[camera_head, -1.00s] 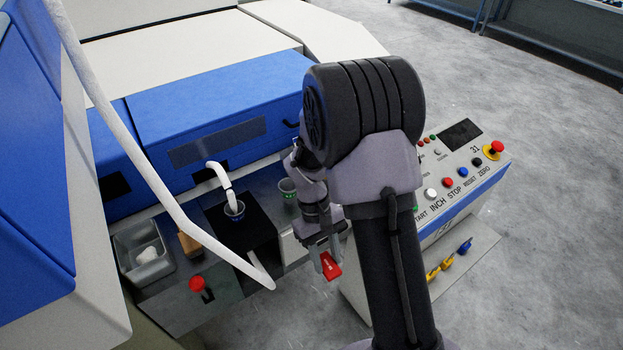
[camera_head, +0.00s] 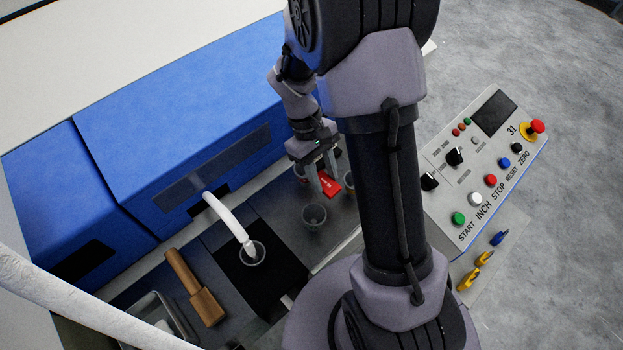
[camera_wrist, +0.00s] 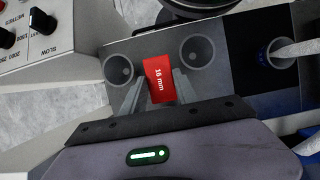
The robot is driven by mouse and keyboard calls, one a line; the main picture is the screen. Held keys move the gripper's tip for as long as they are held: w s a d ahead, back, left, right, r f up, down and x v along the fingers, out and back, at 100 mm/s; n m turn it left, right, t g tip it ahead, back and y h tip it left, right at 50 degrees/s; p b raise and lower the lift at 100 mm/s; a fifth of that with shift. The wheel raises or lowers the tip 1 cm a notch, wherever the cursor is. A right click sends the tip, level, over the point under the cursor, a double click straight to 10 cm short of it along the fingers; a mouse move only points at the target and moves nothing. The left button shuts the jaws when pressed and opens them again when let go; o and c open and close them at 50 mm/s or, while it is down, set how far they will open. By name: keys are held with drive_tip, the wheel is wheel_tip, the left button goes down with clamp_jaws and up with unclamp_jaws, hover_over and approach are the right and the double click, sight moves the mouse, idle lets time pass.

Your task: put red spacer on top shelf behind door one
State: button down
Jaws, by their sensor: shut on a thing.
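The red spacer (camera_head: 330,184) is a small flat red block. My gripper (camera_head: 322,178) is shut on it and holds it above the dark worktop, close to two grey cups. In the wrist view the spacer (camera_wrist: 158,78) sits between the two fingertips (camera_wrist: 157,92), with "16 mm" printed on its face. I cannot make out door one or a top shelf in these frames; only shut blue covers (camera_head: 180,110) show.
The cups (camera_head: 314,216) stand near my gripper. Another cup (camera_head: 252,253) takes a white sliver on a black plate. The control panel (camera_head: 484,170) is right of my arm.

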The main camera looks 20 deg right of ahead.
sight(327, 206)
drive_tip(key=f+b, duration=0.1)
drive_tip(key=f, duration=0.4)
drive_tip(key=s+f+b, duration=0.1)
drive_tip(key=f, duration=0.2)
drive_tip(key=shift+b, duration=0.35)
drive_tip(key=shift+w+r, duration=0.1)
drive_tip(key=c, duration=1.2)
unclamp_jaws()
drive_tip(key=shift+f, duration=0.2)
drive_tip(key=shift+r, duration=0.1)
